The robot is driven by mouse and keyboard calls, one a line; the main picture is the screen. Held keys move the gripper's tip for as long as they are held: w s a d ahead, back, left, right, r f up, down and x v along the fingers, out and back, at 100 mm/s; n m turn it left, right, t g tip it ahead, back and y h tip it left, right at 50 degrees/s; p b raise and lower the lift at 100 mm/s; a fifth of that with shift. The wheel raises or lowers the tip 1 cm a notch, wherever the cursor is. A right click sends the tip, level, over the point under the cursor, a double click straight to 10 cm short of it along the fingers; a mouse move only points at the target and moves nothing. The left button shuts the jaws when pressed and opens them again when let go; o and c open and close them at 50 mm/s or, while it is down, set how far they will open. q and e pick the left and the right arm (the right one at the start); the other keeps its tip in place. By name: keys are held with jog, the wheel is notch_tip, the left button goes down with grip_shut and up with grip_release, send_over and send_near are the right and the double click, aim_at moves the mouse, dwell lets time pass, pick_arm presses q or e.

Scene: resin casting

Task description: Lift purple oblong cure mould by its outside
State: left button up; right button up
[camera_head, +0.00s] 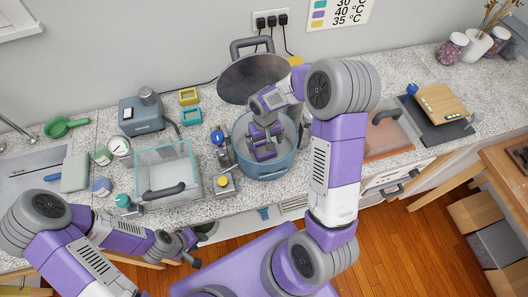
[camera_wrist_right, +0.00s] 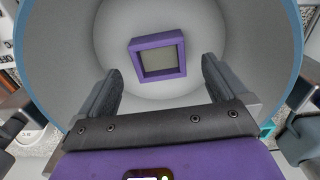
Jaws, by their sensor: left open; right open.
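The purple oblong cure mould (camera_wrist_right: 157,41) lies on the floor of the round blue pot (camera_head: 284,166), seen in the right wrist view as a purple frame with a grey-green middle. My right gripper (camera_head: 264,153) reaches down into the pot and is open. In the right wrist view its two fingers stand wide apart, one on each side of the mould, with visible gaps; they do not appear to touch it. In the head view the gripper hides the mould. My left gripper (camera_head: 192,247) is open and empty at the counter's front, away from the pot.
The pot's round lid (camera_head: 245,75) stands raised behind it. A clear box (camera_head: 165,170) with a dark handle and a yellow-knobbed fitting (camera_head: 223,183) are left of the pot. Yellow (camera_head: 188,96) and teal (camera_head: 191,115) frames lie farther back.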

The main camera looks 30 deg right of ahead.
aim_at(264, 152)
jog(key=f, duration=0.4)
jog(key=w+f, duration=0.1)
jog(key=f, duration=0.1)
jog(key=shift+d+f, duration=0.25)
jog(key=c, duration=0.9)
